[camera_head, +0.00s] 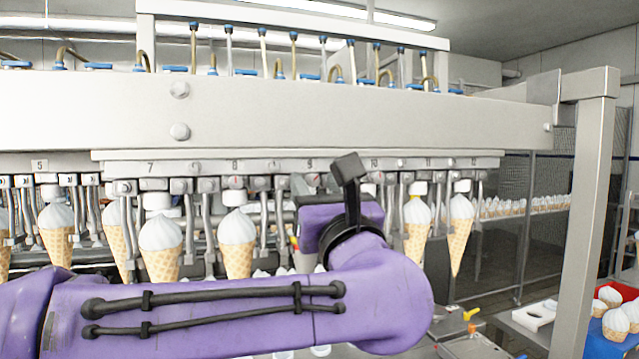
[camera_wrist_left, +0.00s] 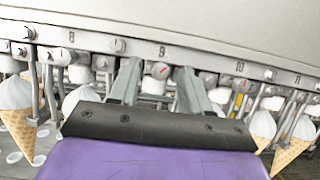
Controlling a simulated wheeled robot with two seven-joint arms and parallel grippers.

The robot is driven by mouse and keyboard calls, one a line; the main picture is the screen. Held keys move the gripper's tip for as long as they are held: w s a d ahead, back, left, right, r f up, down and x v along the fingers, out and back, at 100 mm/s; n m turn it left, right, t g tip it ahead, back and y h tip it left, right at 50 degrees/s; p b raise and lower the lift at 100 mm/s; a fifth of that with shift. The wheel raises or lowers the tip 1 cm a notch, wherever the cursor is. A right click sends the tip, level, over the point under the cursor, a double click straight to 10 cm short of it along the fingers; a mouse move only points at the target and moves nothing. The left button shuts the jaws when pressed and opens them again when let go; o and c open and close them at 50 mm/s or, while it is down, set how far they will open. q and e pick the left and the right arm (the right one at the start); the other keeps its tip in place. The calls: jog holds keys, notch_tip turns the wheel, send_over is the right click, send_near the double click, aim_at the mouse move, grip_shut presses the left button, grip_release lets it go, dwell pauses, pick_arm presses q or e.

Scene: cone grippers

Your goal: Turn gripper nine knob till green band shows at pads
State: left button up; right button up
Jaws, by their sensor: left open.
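The number 9 label (camera_wrist_left: 162,51) marks gripper nine on the rail. Below it, a round grey knob (camera_wrist_left: 160,70) with a red mark shows between my left gripper's fingers in the wrist view. My left gripper (camera_wrist_left: 159,76) is open, one finger on each side of the knob. I cannot tell whether either finger touches it. In the head view my purple left wrist covers most of gripper nine; its label (camera_head: 310,165) shows just above. No green band is visible, and nine's pads are hidden. My right gripper is not in view.
Neighbouring grippers hold cones, such as one under eight (camera_head: 238,245) and one right of nine (camera_head: 417,232). The wide beam (camera_head: 330,115) runs above the rail. A steel post (camera_head: 586,220) stands at the right, beside a blue bin (camera_head: 606,343) with cones.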

pick_arm(q)
jog(key=shift+w+a+f, duration=0.1)
jog(key=shift+w, duration=0.15)
grip_shut()
jog(key=n+y+b, duration=0.1)
jog(key=n+b, duration=0.1)
jog(key=n+g+y+b, duration=0.1)
jog(key=n+b, duration=0.2)
jog(key=shift+d, duration=0.2)
grip_release()
jog(key=shift+w, duration=0.2)
